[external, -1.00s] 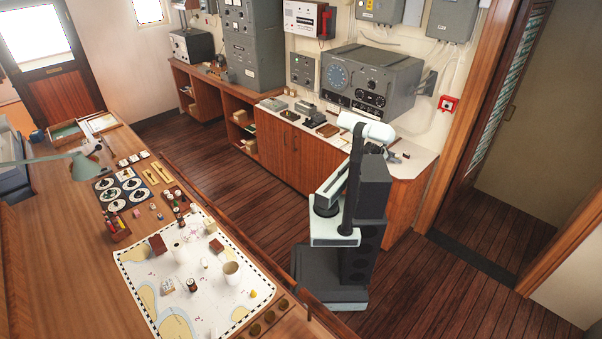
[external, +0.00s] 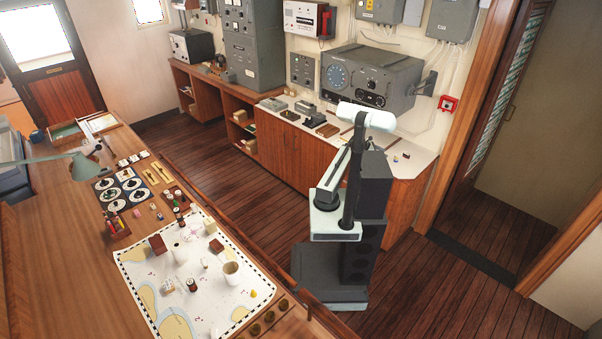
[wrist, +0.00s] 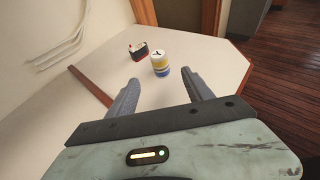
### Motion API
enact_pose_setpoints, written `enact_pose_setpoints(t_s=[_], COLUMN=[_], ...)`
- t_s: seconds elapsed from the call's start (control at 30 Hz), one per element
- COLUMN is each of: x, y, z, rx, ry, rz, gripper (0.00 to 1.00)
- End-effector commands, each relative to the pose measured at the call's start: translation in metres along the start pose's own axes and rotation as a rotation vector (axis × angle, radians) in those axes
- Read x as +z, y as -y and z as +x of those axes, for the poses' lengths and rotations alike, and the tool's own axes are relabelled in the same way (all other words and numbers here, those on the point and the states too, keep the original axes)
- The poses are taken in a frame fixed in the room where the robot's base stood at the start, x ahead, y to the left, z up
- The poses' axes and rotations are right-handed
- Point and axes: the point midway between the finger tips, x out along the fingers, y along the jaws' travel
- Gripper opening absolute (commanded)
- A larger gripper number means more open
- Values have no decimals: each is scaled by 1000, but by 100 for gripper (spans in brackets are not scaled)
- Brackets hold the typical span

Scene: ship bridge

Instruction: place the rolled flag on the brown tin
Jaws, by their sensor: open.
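In the wrist view my gripper (wrist: 163,80) is open and empty, its two dark fingers pointing over the pale counter. Just past the fingertips a small cylinder (wrist: 160,65) stands upright, with a white top bearing a dark mark, a yellow band and a blue base. It may be the rolled flag; I cannot tell for sure. It shows as a tiny shape on the counter in the external view (external: 406,156). No clear brown tin shows in the wrist view. A brown box-like object (external: 327,130) lies on the counter left of my arm; I cannot tell if it is the tin.
A small red, black and white object (wrist: 138,51) sits behind and left of the cylinder. A brown wooden strip (wrist: 90,86) lies at left. The counter's brown edge (wrist: 237,80) is at right. The grey radio (external: 372,77) stands at the counter's back.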

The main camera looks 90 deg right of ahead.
Motion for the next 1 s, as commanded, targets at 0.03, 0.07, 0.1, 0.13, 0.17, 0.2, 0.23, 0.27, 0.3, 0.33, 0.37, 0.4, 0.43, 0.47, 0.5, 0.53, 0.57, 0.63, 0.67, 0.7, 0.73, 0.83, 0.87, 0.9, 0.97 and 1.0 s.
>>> enact_pose_setpoints(t_s=[0.03,0.07,0.1,0.13,0.17,0.2,0.23,0.27,0.3,0.33,0.37,0.4,0.43,0.47,0.5,0.53,0.57,0.63,0.67,0.7,0.73,0.83,0.87,0.9,0.97,1.0], x=[0,0,0,0,0,0,0,0,-1,0,2,5,7,9,10,10,9,9,9,9,10,11,11,10,10,10], y=[0,0,0,0,0,0,0,0,-1,-1,-1,-1,-1,-1,-1,-1,-1,-1,-1,-1,-1,-1,-1,-1,-1,-1], z=[0,0,0,0,0,0,1,3,11,21,32,42,44,42,42,43,46,55,59,64,66,67,69,72,81,88], rx=[0,0,0,0,0,0,0,-1,-2,-4,-4,-5,-2,0,0,0,0,-2,-2,-2,-1,0,0,-1,-2,-2], ry=[0,0,0,0,0,0,0,2,9,18,29,39,44,44,44,43,43,43,43,43,43,43,43,43,43,43], rz=[0,0,0,0,0,0,0,0,1,1,1,1,0,-1,-1,-1,-1,0,0,-1,-1,-2,-2,-2,-1,-1], gripper=[59,59,59,59,59,59,59,59,59,59,59,59,59,59,59,59,59,59,59,59,59,59,59,59,59,59])
